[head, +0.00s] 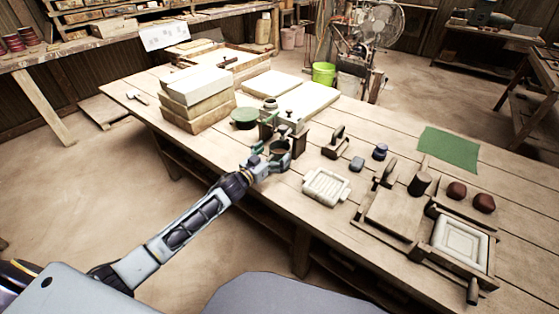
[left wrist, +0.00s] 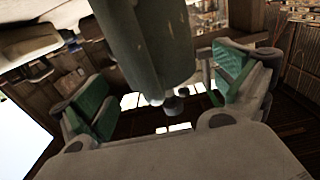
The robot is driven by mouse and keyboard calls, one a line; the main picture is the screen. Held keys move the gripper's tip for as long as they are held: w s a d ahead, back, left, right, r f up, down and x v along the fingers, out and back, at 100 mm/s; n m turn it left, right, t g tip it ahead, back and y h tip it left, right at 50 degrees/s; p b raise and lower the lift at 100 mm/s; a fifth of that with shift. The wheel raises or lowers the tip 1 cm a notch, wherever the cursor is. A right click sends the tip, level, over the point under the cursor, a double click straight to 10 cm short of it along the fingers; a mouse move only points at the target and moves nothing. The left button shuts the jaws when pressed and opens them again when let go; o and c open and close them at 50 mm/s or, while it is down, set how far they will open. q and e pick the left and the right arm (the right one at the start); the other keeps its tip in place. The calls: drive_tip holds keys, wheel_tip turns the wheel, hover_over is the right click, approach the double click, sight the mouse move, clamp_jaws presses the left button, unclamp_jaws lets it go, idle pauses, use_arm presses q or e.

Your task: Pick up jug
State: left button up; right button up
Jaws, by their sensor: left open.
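The jug (head: 281,147) appears as a small round open vessel with a brown inside, near the table's left front edge. My left gripper (head: 277,155) is at it, with the fingers open and partly covering it. In the left wrist view a grey-green rounded body, seemingly the jug (left wrist: 150,45), stands between the two spread green-padded fingers of my left gripper (left wrist: 163,88). Gaps show on both sides near the fingertips, more clearly on the left. The jug's handle cannot be made out. My right gripper is not in view.
A green bowl (head: 244,118), a small jar (head: 270,103) and a dark wooden stand (head: 299,140) crowd the jug. Stacked boxes (head: 197,92) stand behind left.

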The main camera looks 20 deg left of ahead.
use_arm(q)
drive_tip(key=shift+w+d, duration=0.15)
drive_tip(key=shift+w, duration=0.2)
drive_tip(key=shift+w+d, duration=0.15)
drive_tip(key=shift+w, duration=0.35)
drive_tip(key=shift+w+d, duration=0.1)
drive_tip(key=shift+w, duration=0.15)
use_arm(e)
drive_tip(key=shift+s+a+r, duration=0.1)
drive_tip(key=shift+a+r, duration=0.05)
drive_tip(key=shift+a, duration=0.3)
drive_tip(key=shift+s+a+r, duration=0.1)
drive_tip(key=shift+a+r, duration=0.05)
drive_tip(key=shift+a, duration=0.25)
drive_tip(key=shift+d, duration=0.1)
